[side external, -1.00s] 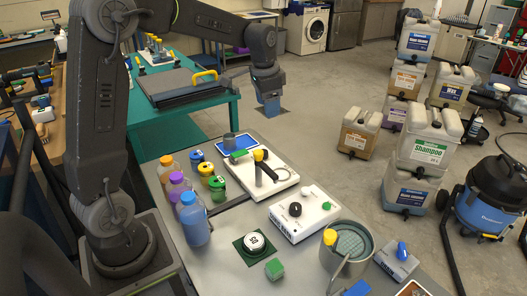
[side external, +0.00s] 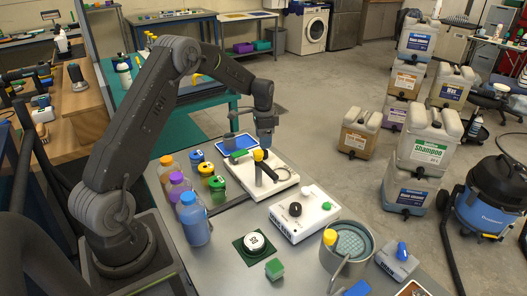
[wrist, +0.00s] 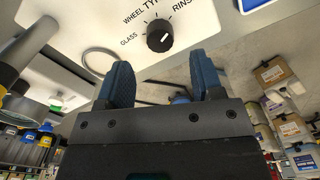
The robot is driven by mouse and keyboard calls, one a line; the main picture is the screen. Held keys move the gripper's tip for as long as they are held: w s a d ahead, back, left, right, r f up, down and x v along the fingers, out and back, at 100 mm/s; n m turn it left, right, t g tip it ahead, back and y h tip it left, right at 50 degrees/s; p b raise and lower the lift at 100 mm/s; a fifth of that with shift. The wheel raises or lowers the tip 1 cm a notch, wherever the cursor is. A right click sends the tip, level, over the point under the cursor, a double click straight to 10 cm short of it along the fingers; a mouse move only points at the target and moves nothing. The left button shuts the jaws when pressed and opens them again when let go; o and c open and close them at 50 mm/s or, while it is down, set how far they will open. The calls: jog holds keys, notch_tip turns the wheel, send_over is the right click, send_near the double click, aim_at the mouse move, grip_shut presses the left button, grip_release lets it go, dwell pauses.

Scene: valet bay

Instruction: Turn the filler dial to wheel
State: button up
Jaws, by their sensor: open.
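The filler dial (wrist: 160,35) is a round black knob with a white mark on a white panel, seen in the wrist view. GLASS, WHEEL, a partly cut-off TYRE and RINSE are printed around it. Its white mark points up and right, towards the RINSE side. My gripper (wrist: 165,82) is open with empty dark blue fingers, apart from the dial and below it in the picture. In the side view my gripper (side external: 265,142) is at the back of the white filler panel (side external: 282,183). I cannot make out the dial there.
A second white unit (side external: 318,222) with a black knob and a grey bucket (side external: 352,262) stand in front.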

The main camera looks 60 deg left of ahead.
notch_tip(320, 180, down, 6)
jog(key=shift+r, duration=0.15)
jog(key=shift+c, duration=0.2)
jog(key=c, duration=0.9)
